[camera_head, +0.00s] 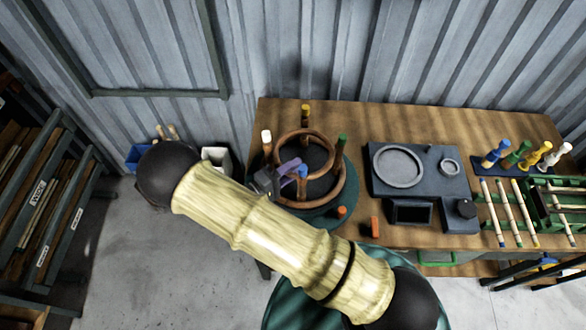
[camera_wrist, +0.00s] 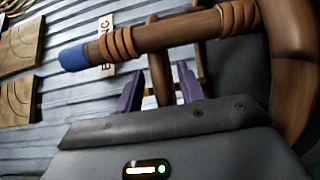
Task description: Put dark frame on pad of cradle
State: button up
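The dark brown frame (camera_head: 338,192), with curved rings and a blue-tipped bar, sits at the round green cradle (camera_head: 350,205) on the workbench. The cradle has posts with white, yellow and green tops around it. A dark surface shows inside the rings; I cannot tell whether the frame rests on the pad. My gripper (camera_head: 284,170) is at the frame's left side. In the wrist view, the purple fingers (camera_wrist: 160,88) stand apart, with a brown piece of the frame between or behind them. The frame's wrapped bar (camera_wrist: 165,38) with its blue end crosses above the fingertips. My arm hides the cradle's front left.
A dark grey station (camera_head: 425,215) with a round plate stands right of the cradle. Colored pegs (camera_head: 520,153) and a green rack (camera_head: 560,210) with sticks are farther right. An orange block (camera_head: 374,227) lies near the front edge. A shelf (camera_head: 45,190) stands at left.

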jog(key=b+v, duration=0.4)
jog(key=v, duration=0.7)
jog(key=shift+s+a+b, duration=0.25)
jog(key=shift+b, duration=0.05)
jog(key=shift+s, duration=0.15)
dwell(1.0)
